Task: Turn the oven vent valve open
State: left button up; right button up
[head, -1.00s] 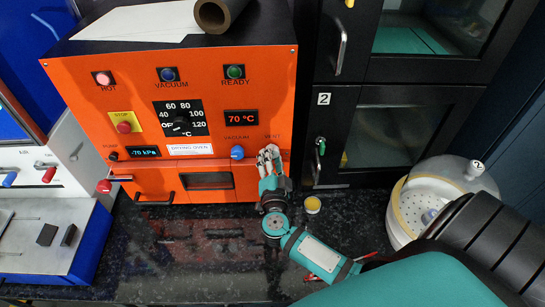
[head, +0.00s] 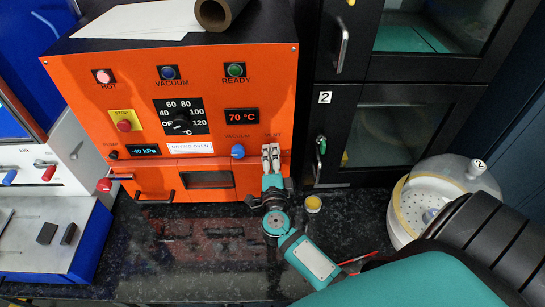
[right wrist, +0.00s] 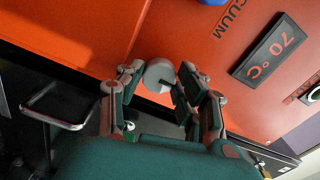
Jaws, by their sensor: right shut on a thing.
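The orange drying oven (head: 215,100) stands at the back left. Its vent valve, below the VENT label, is hidden behind my fingers in the head view. In the right wrist view the valve shows as a round grey knob (right wrist: 158,73) on the orange panel, between the fingers. My right gripper (head: 270,152) is shut on this knob; it also shows in the right wrist view (right wrist: 160,86). The oven's pressure display (head: 143,151) reads about -40 kPa, and the temperature display (head: 241,116) reads 70 °C. My left gripper is not in view.
The blue vacuum knob (head: 237,151) sits just left of my right gripper. A small yellow-topped jar (head: 312,203) stands close to its right. A black cabinet (head: 385,130) and a clear-domed desiccator (head: 425,200) stand on the right. The dark counter (head: 170,245) in front is mostly clear.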

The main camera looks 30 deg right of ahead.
jog(key=shift+f, duration=0.1)
jog(key=o, duration=1.1)
jog(key=shift+o, duration=0.2)
jog(key=shift+s, duration=0.15)
jog(key=v, duration=0.7)
jog(key=shift+s+a, duration=0.3)
